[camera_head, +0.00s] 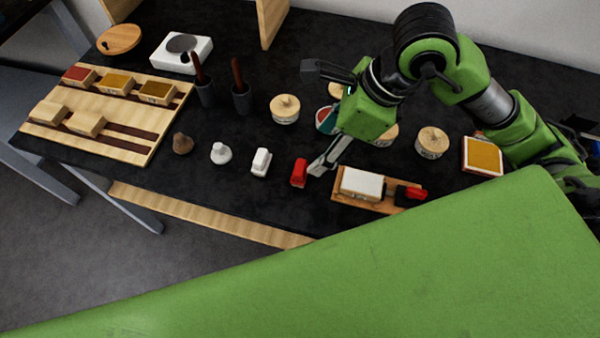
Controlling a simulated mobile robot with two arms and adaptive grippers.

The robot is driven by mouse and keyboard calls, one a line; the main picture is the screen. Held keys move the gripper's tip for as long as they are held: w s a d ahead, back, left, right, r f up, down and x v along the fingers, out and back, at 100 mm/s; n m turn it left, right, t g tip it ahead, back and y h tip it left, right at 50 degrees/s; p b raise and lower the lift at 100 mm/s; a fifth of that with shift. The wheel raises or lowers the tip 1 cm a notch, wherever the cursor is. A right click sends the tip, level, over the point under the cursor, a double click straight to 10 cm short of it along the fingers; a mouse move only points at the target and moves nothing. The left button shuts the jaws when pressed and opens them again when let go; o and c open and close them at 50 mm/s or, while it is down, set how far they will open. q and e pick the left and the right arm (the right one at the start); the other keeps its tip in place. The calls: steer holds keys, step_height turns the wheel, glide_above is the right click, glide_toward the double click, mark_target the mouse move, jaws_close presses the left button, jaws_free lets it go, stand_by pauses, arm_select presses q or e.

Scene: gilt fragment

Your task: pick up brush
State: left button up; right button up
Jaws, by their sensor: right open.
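Two dark cups stand on the black table, each with a brown stick-like handle rising from it: the left cup (206,95) with its handle (197,67), and the right cup (242,103) with its handle (237,72). Either handle may belong to the brush; their lower ends are hidden. My right gripper (318,118) is open and empty, to the right of both cups. One finger points left at the upper side, the other reaches down beside a small red object (299,172). My left gripper is out of view.
A wooden rack (140,148) with several blocks lies at left. Several round wooden-lidded pots, one a pot (285,110), stand around my right gripper. A wooden tray (345,200) holds a white block. Small pieces line the front.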

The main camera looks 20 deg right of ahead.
mark_target(302, 167)
steer(key=x, duration=0.6)
steer(key=shift+f, duration=0.2)
steer(key=p+x, duration=0.2)
steer(key=x, duration=0.2)
steer(key=shift+f, duration=0.1)
steer(key=shift+w+a+f, duration=0.15)
steer(key=shift+w+f, duration=0.05)
steer(key=shift+f, duration=0.35)
steer(key=c, duration=1.2)
